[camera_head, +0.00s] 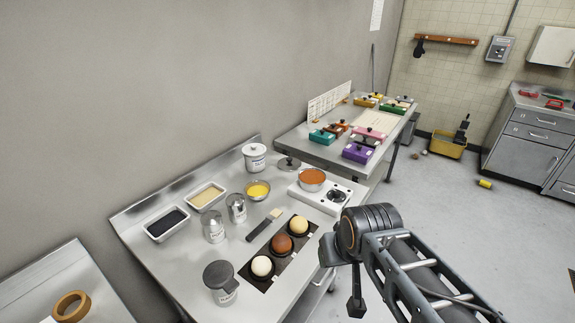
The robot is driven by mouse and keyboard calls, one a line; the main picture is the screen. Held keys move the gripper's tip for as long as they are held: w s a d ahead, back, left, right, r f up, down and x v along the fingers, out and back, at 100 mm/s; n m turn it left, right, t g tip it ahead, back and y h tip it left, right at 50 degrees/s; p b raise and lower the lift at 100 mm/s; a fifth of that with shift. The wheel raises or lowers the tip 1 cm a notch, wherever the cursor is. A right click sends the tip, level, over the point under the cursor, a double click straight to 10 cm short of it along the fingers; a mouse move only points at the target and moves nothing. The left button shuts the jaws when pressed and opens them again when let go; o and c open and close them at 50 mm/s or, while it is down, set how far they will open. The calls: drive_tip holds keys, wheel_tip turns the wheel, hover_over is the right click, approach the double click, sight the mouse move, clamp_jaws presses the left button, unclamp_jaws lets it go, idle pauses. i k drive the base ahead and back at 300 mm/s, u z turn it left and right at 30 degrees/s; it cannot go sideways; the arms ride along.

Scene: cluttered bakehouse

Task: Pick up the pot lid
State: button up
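A dark grey round lid with a knob (288,163), which looks like the pot lid, lies on the metal worktable (185,265) near its back right part. It is just behind and left of an open pot of orange-red contents (312,177), which sits on a white hotplate (335,199). My arm comes in from the lower right. A dark part at its end, which seems to be my gripper (357,303), hangs down by the table's front right edge, well apart from the lid. Its fingers are too small and dark to read.
Floor at right is mostly clear.

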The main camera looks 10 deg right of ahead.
sight(289, 164)
drive_tip(key=z, duration=0.05)
drive_tip(key=k, duration=0.65)
drive_tip(key=z, duration=1.05)
drive_tip(key=k, duration=1.15)
drive_tip(key=z, duration=0.85)
drive_tip(key=i, duration=1.1)
drive_tip(key=u, duration=0.4)
drive_tip(key=i, duration=2.15)
drive_tip(key=u, duration=0.95)
drive_tip(key=i, duration=1.15)
drive_tip(key=u, duration=1.8)
drive_tip(key=i, duration=0.8)
drive_tip(key=u, duration=0.7)
